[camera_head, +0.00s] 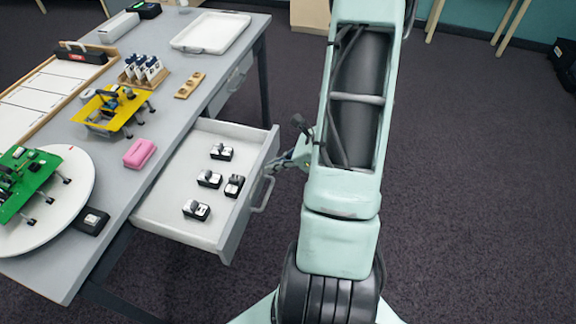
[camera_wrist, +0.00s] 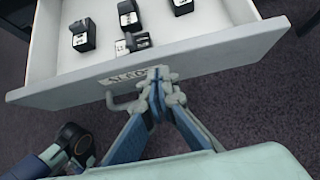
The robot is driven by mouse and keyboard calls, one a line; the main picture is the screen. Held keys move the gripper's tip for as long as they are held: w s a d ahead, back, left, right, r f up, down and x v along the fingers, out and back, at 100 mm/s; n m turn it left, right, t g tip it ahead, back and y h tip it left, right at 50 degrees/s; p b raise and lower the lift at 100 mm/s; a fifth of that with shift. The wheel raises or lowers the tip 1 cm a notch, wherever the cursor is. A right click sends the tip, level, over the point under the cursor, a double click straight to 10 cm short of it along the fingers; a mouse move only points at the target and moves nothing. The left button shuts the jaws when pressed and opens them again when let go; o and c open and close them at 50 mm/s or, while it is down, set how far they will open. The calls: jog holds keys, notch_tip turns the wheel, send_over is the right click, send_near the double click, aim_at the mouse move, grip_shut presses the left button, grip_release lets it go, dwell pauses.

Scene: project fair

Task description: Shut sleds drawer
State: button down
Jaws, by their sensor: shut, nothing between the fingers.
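The sleds drawer (camera_head: 228,243) stands pulled out from the grey table, holding several small black-and-grey sleds (camera_head: 209,179). In the wrist view, its front panel (camera_wrist: 220,52) carries a label reading SLEDS (camera_wrist: 133,77), partly covered by my fingers. The drawer's handle (camera_head: 263,194) sticks out from the front; it also shows in the wrist view (camera_wrist: 122,104), left of my fingers. My gripper (camera_wrist: 157,78) is shut and empty, its fingertips at the front panel beside the handle. I cannot tell whether they touch. In the head view my gripper (camera_head: 277,165) is partly hidden by my arm.
The grey table (camera_head: 190,92) bears a white tray (camera_head: 211,32), a yellow stand (camera_head: 113,110), a pink block (camera_head: 139,153) and a round white board (camera_head: 68,205) with a green model. A second drawer (camera_head: 232,84) beyond is shut. The carpet right of the drawer is clear.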

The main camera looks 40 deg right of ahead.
jog(key=shift+w+a, duration=0.35)
jog(key=shift+w, duration=0.1)
jog(key=w+a+b, duration=0.3)
jog(key=w+a, duration=1.2)
jog(key=w, duration=0.4)
jog(key=shift+w+a+b, duration=0.15)
jog(key=shift+w+b, duration=0.15)
